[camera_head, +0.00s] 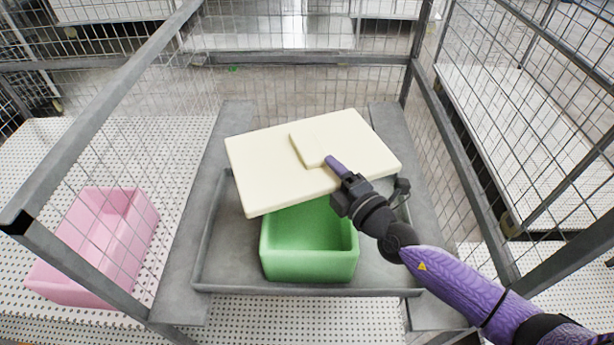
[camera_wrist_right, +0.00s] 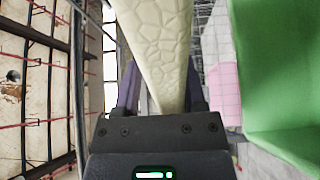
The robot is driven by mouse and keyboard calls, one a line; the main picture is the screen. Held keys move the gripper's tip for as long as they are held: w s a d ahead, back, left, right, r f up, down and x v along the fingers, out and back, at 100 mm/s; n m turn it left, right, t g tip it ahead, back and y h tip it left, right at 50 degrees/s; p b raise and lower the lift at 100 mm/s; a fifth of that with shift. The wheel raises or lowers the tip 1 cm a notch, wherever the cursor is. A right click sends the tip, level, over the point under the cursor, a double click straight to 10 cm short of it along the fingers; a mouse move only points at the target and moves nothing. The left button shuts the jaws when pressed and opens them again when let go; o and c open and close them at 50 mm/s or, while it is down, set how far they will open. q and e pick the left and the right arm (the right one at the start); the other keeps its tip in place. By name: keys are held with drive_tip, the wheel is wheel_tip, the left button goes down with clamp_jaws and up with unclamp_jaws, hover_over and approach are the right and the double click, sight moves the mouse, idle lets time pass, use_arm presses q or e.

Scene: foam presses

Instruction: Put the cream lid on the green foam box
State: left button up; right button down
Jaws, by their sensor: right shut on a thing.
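The cream lid (camera_head: 262,178) is a flat slab with a raised block on top, held tilted above the green foam box (camera_head: 310,262). In the right wrist view the lid (camera_wrist_right: 160,40) rises between the fingers of my right gripper (camera_wrist_right: 160,108), and the green box (camera_wrist_right: 285,70) is at the right. My left gripper is not in view.
The box stands in a shallow grey tray (camera_head: 300,290) inside a wire-mesh cage with grey posts. A pink foam box (camera_head: 95,240) lies outside the mesh at the left. White perforated surfaces (camera_head: 175,140) lie on both sides. A grey rail (camera_head: 440,210) runs along the right.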

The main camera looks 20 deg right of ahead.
wheel_tip(320, 180, down, 9)
drive_tip(key=b, duration=0.4)
drive_tip(key=shift+s+f, duration=0.2)
drive_tip(key=shift+s, duration=0.15)
drive_tip(key=shift+c, duration=2.2)
unclamp_jaws()
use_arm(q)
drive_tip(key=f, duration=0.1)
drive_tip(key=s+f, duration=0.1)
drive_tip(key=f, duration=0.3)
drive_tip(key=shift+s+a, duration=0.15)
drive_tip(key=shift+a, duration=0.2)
use_arm(e)
drive_tip(key=shift+r, duration=0.1)
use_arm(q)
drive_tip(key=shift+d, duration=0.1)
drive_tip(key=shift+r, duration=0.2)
use_arm(e)
drive_tip(key=v, duration=1.2)
